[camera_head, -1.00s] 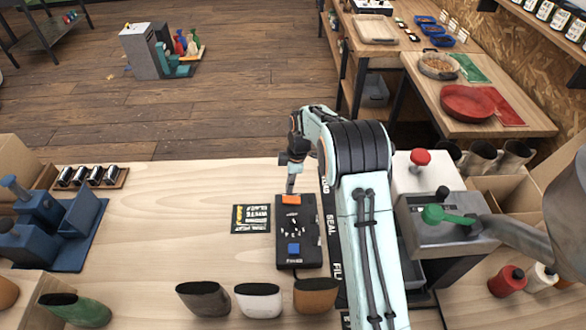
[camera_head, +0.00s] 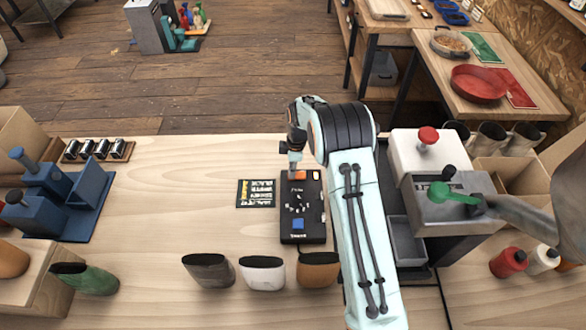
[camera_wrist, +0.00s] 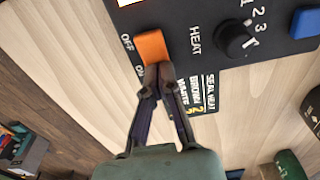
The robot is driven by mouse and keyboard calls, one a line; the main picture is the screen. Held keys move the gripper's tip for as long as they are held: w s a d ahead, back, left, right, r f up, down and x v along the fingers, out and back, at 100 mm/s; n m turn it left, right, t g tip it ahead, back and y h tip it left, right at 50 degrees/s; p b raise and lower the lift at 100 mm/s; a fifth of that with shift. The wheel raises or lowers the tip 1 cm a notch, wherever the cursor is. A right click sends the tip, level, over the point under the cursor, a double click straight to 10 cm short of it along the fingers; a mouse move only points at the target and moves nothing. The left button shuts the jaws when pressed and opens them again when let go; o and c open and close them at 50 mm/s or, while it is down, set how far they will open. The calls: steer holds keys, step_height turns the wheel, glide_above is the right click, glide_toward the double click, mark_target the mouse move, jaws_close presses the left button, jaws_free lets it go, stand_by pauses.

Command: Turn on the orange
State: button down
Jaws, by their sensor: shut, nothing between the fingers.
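The orange rocker switch (camera_head: 298,175) sits at the far end of a black control box (camera_head: 302,228). In the wrist view the orange switch (camera_wrist: 151,46) lies between the words OFF and ON, next to a HEAT label and black knob (camera_wrist: 236,40). My gripper (camera_wrist: 158,72) is shut and empty, its fingertips at the switch's ON-side edge; they look in contact. In the head view my gripper (camera_head: 292,166) is at the switch's far edge. A bright pale patch, like a lit lamp (camera_head: 316,175), shows beside the switch; it is cut off in the wrist view (camera_wrist: 130,3).
A blue button (camera_head: 298,224) is at the box's near end. A small black card (camera_head: 256,193) lies left of it. Several pouches (camera_head: 208,270) stand in front.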

steer(key=shift+d, duration=0.2)
steer(key=shift+d+r, duration=0.15)
steer(key=shift+d, duration=0.55)
step_height(320, 180, up, 14)
steer(key=d, duration=0.2)
steer(key=shift+a, duration=0.15)
glide_toward(301, 175)
steer(key=shift+y, duration=0.3)
steer(key=a+f, duration=0.1)
steer(key=f, duration=0.1)
steer(key=a+f, duration=0.1)
steer(key=f, duration=0.2)
steer(key=a+f, duration=0.1)
steer(key=f, duration=0.1)
steer(key=shift+f, duration=0.35)
